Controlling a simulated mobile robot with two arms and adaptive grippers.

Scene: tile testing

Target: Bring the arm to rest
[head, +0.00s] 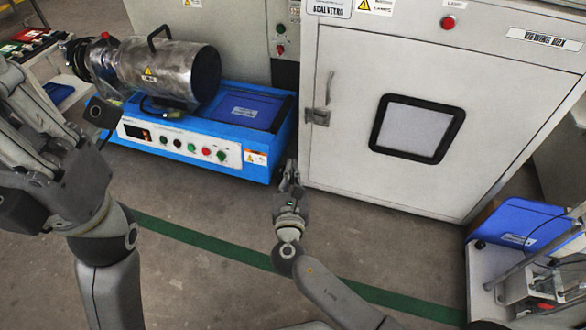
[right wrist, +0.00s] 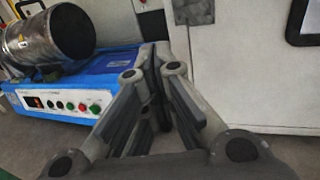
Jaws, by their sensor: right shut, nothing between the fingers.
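My right gripper (head: 289,168) is shut and empty in the middle of the head view. It is in front of the gap between the blue machine and the white cabinet. In the right wrist view its fingers (right wrist: 155,50) meet at the tips with nothing between them. My left arm stands at the left of the head view.
The blue machine (head: 195,150) with buttons carries a metal cylinder (head: 172,72). The white viewing-box cabinet (head: 345,110) has a dark-framed window. Another blue and white device (head: 520,222) stands at the lower right. Bare floor with a green stripe (head: 215,243) lies in front.

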